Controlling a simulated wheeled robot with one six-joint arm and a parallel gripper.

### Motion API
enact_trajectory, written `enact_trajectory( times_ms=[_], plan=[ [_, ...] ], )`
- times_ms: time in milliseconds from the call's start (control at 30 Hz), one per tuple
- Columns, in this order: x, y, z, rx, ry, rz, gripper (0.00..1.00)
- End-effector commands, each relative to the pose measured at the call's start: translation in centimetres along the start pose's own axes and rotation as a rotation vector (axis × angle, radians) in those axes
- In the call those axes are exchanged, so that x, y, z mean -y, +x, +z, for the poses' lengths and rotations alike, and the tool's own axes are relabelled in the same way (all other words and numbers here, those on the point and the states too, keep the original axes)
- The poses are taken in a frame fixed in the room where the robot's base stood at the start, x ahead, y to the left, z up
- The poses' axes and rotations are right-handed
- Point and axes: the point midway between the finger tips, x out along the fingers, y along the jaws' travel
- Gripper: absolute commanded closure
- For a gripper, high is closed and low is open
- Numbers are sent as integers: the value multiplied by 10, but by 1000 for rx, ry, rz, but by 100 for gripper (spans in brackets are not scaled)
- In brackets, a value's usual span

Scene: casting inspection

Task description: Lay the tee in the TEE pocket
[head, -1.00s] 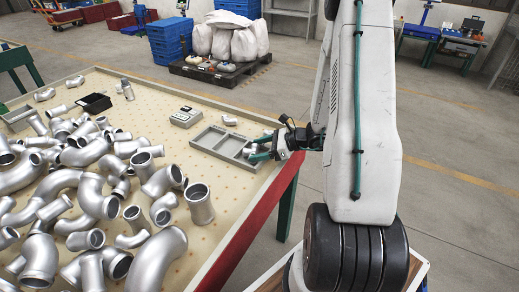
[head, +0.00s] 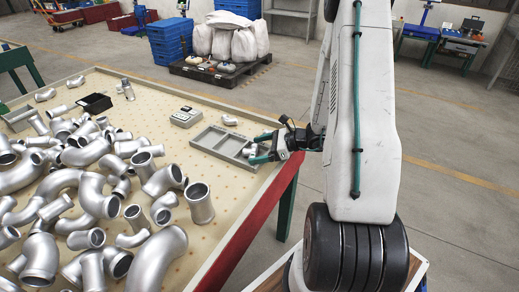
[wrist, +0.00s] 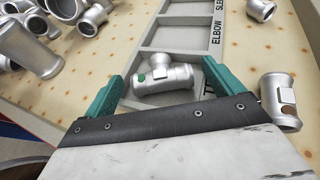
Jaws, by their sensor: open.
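A silver tee (wrist: 165,80) with a green dot lies in the near end pocket of the grey tray (wrist: 188,12). Its branch points up and away in the wrist view. The pocket's label is mostly hidden by the right finger; only what looks like a T shows. The adjoining pocket is labelled ELBOW and looks empty. My gripper (wrist: 160,72) is open, with one green finger on each side of the tee. In the head view my gripper (head: 262,149) is at the tray's right end, and the tee (head: 248,152) shows small between the fingers.
Another fitting (head: 229,121) lies beyond the tray's back edge. A grey scale-like device (head: 186,117) is behind the tray. Many loose pipe fittings (head: 100,190) cover the table's left side.

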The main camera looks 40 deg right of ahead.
Motion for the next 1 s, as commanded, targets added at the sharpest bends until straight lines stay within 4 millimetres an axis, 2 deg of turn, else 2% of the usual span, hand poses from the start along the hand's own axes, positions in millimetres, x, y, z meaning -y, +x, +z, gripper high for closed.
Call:
enact_trajectory(
  times_ms=[33,100,500,633,767,867,967,1000],
  plan=[
    [-5,0,-6,-17,12,5,8],
    [-5,-5,1,-17,12,4,8],
    [-2,-93,3,-11,10,-2,8],
    [-2,-111,4,-12,9,-1,8],
    [-2,-120,6,-13,1,7,8],
    [-10,-115,23,-29,-55,54,8],
    [-30,-102,58,-68,-187,162,8],
    [-42,-96,75,-88,-259,219,8]
  ],
)
